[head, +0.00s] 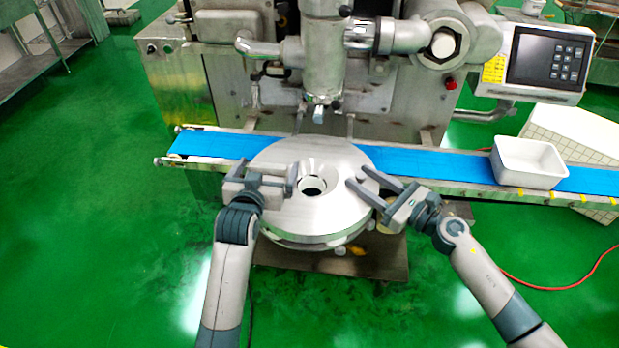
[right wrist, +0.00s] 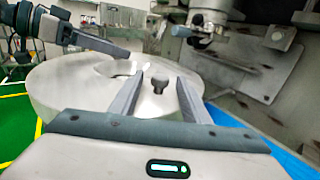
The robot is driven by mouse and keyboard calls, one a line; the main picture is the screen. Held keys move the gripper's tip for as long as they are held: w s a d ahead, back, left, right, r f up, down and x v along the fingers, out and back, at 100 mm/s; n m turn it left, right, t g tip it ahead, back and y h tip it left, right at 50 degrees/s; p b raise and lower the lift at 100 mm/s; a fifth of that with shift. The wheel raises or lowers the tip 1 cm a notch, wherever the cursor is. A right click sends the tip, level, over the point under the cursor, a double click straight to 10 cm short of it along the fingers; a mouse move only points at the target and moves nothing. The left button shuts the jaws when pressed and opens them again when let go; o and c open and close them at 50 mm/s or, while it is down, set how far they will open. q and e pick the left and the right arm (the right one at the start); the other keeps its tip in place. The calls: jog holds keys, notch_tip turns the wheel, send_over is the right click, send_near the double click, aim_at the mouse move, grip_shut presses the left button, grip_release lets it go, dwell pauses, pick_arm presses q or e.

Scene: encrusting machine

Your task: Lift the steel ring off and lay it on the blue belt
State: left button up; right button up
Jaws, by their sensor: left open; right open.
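The steel ring (head: 325,220) is a broad, shiny disc with a hole in its middle, sitting level in front of the machine. It also shows in the right wrist view (right wrist: 75,85). My left gripper (head: 291,180) is open over the ring's left side, near the central hole. My right gripper (head: 358,177) is open over the ring's right side. In the right wrist view its fingers lie either side of a small grey knob (right wrist: 159,84) on the ring. I cannot tell whether the fingers touch it. The blue belt (head: 420,163) runs behind the ring, which hides part of it.
A white tub (head: 528,162) stands on the belt's right part. The steel machine (head: 325,60) rises behind, with a nozzle (head: 319,112) above the belt just behind the ring. A control panel (head: 547,57) is at upper right. The belt's left end is bare.

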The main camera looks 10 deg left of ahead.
pick_arm(q)
jog(key=shift+w+f, duration=0.15)
jog(key=shift+w, duration=0.3)
pick_arm(e)
jog(key=shift+w+a, duration=0.25)
jog(key=shift+a, duration=0.15)
pick_arm(q)
jog(key=c, duration=1.1)
pick_arm(e)
grip_shut()
pick_arm(q)
jog(key=c, duration=0.6)
jog(key=shift+o, duration=0.2)
pick_arm(e)
jog(key=shift+r, duration=0.1)
pick_arm(q)
jog(key=shift+r, duration=0.25)
pick_arm(e)
jog(key=shift+r, duration=0.15)
